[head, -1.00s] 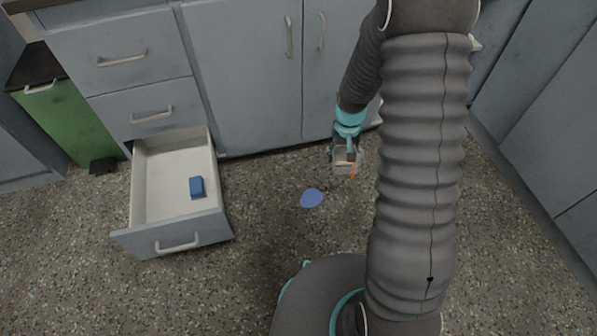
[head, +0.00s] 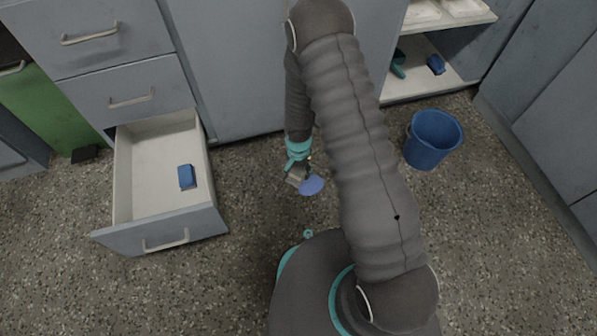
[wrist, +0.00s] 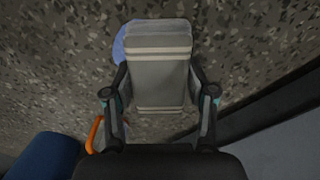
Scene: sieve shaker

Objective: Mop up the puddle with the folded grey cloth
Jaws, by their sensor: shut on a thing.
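My gripper (head: 300,172) is shut on the folded grey cloth (wrist: 158,70), which has pale stripes near its ends. The cloth lies between the two fingers in the wrist view. In the head view, the blue puddle (head: 313,186) is a flat patch on the speckled floor, just right of and nearer than the gripper. In the wrist view the puddle (wrist: 119,42) shows along the cloth's upper left edge, and the cloth hides part of it. I cannot tell whether the cloth touches the floor.
An open drawer (head: 160,237) with a blue block (head: 187,176) inside stands at left. A blue bucket (head: 433,139) stands on the floor at right, by an open cabinet (head: 420,83) with items inside. An orange loop (wrist: 94,134) shows beside the left finger. Front floor is clear.

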